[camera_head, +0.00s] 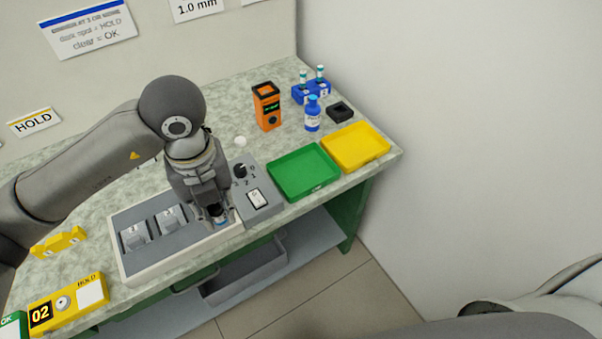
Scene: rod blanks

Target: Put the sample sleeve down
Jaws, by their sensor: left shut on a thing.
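My left gripper (218,215) comes down from the upper left over the right end of the grey fixture (150,268). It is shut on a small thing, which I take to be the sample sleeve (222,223). Only a small bluish and pale bit of it shows between the fingertips, and the rest is hidden by the gripper. I cannot tell whether it touches the fixture. My right gripper is out of view.
Two metal holders (134,238) (170,218) sit in the fixture. A switch box (262,209) stands right of the gripper. Beyond are a green tray (304,193), a yellow tray (355,147), an orange device (266,108) and a blue bottle (312,115). Yellow block 02 (67,302) lies front left.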

